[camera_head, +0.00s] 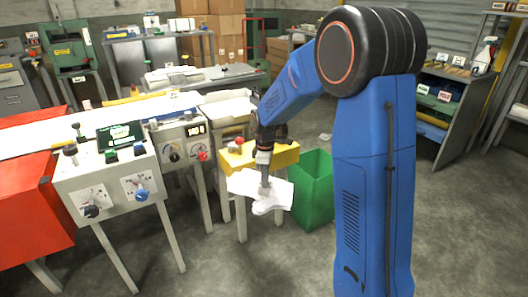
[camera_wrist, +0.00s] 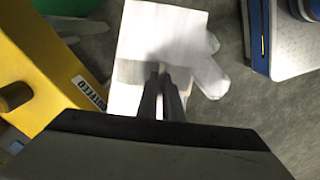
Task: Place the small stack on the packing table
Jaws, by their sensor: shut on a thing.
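The small stack (camera_head: 262,192) is thin and white, with a glove-like outline at one edge. My gripper (camera_head: 265,182) is shut on it and holds it in the air in front of a yellow-topped stand. In the wrist view, the fingers (camera_wrist: 163,85) are closed over the white stack (camera_wrist: 160,35), and finger shapes stick out at its right side. The fingers and the palm hide its near part. I cannot tell for sure which table is the packing table; a grey table (camera_head: 235,72) with white items on it stands at the back.
The yellow-topped stand (camera_head: 284,156) is close behind the stack, and a green bin (camera_head: 314,190) stands to its right. A machine with a control box (camera_head: 108,186) and a red side (camera_head: 35,205) fills the left. A shelf unit (camera_head: 440,115) stands at right. Front floor is clear.

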